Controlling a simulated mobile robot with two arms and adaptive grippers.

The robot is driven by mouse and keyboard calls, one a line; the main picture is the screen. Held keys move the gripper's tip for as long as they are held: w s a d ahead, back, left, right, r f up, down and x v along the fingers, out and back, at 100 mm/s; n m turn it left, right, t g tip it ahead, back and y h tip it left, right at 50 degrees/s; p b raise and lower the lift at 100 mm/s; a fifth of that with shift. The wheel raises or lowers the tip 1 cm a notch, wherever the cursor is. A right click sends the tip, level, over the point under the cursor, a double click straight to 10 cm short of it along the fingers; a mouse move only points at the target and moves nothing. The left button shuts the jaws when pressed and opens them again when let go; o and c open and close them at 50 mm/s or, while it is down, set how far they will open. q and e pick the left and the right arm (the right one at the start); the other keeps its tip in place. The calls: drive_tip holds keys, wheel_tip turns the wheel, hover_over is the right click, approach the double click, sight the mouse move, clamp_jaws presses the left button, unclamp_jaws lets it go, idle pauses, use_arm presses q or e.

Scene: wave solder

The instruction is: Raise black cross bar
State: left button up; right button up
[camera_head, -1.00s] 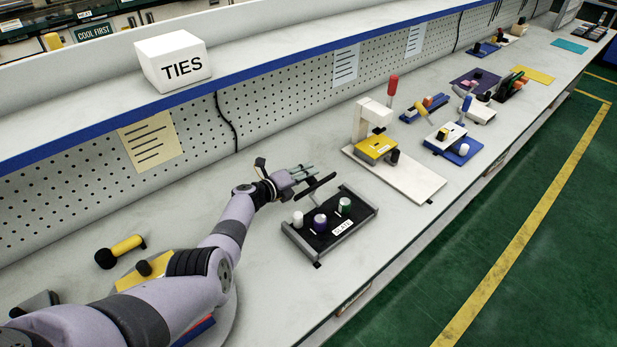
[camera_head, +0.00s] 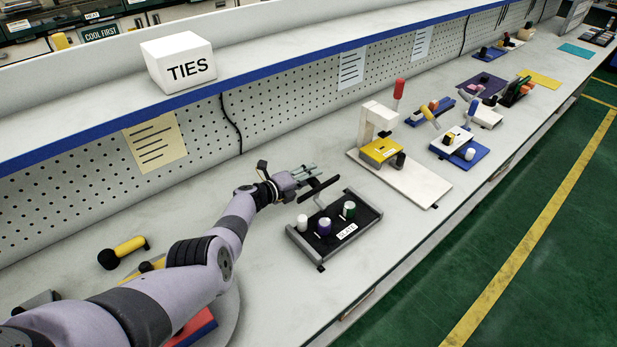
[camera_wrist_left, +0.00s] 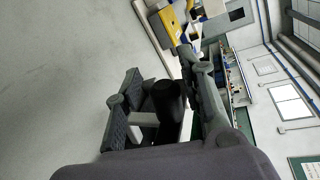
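The black cross bar (camera_head: 321,188) stands raised over the back left part of a black tray labelled SLATE (camera_head: 338,238), on a pale post. My left gripper (camera_head: 304,173) is at the bar's back side in the head view, fingers pointing right. In the left wrist view the dark rounded end of the bar (camera_wrist_left: 169,99) shows between the two fingers of my left gripper (camera_wrist_left: 163,103). The fingers are wide apart, with a gap on the left finger's side; contact on the right finger's side cannot be told. My right gripper is not in view.
A white fixture with a yellow block (camera_head: 380,150) stands to the right. A yellow-handled tool (camera_head: 126,250) lies at left. The pegboard (camera_head: 285,100) rises behind; bench in front is clear.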

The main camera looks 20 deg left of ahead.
use_arm(q)
drive_tip(key=shift+o, duration=0.5)
drive_tip(key=shift+d, duration=0.1)
drive_tip(key=shift+s, duration=0.1)
drive_tip(key=shift+s+a, duration=0.35)
drive_tip(key=shift+s, duration=0.1)
drive_tip(key=v, duration=1)
drive_tip(key=shift+s+r, duration=0.25)
drive_tip(key=shift+s, duration=0.1)
drive_tip(key=shift+a, duration=0.15)
